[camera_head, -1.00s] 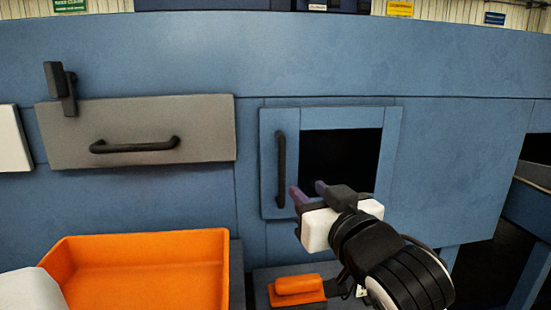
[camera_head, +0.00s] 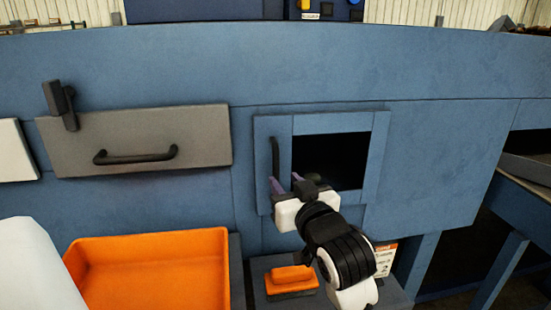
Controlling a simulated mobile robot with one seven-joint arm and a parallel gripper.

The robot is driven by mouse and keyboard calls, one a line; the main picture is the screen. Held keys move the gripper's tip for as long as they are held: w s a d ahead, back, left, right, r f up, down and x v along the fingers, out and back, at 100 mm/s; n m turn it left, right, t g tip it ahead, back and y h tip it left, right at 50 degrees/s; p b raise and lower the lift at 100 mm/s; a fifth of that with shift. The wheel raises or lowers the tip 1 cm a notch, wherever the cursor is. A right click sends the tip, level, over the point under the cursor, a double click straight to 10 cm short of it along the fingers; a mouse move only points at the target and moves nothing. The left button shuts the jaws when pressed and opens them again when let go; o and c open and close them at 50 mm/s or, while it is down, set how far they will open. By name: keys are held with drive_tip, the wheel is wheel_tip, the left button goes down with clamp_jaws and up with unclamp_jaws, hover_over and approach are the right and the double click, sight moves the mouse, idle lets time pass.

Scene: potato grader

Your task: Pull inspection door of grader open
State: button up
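The inspection door (camera_head: 271,128) is a blue panel in the grader's front, with a vertical black handle (camera_head: 275,156) near its left edge. A dark rectangular opening (camera_head: 338,157) shows to the right of the handle. The panel looks flush with the grader's face. My gripper (camera_head: 286,181) is in front of the panel's lower left part, with its purple fingers apart and nothing seen between them. The left finger overlaps the handle's lower end in the picture. I cannot tell whether it touches, and that end of the handle is hidden.
A grey slanted panel (camera_head: 75,148) with a black horizontal handle and a black latch is to the left. An orange bin (camera_head: 150,242) stands below it. An orange block (camera_head: 292,279) sits on a grey ledge below my gripper. A blue-legged structure (camera_head: 520,203) is at right.

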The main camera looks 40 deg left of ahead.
sight(277, 171)
drive_tip(key=p+x, duration=0.1)
drive_tip(key=x, duration=0.5)
drive_tip(key=shift+w+a, duration=0.2)
drive_tip(key=shift+a, duration=0.1)
clamp_jaws()
